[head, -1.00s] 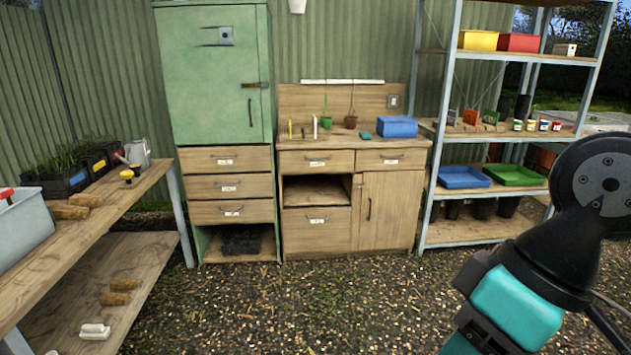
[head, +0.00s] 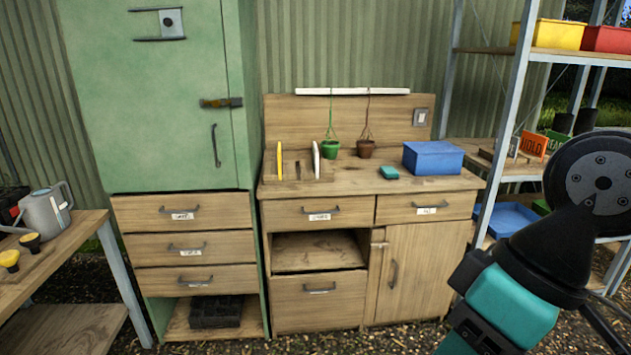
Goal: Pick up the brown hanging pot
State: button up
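The brown hanging pot (head: 366,149) hangs by thin cords from a white rail (head: 352,91) at the back of the wooden workbench (head: 345,187). It hangs low, close to the bench top; I cannot tell whether it touches. A green hanging pot (head: 330,148) hangs just to its left from the same rail. My arm shows at the lower right, well apart from the pots and nearer to me. My gripper is not in view.
Upright yellow and white pieces stand left. A green cabinet (head: 155,90) is at left, a metal shelf rack (head: 502,120) at right. Gravel lies in front.

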aim_at(365, 147)
jog(key=i, duration=1.75)
jog(key=z, duration=1.9)
jog(key=i, duration=1.75)
jog(key=u, duration=3.15)
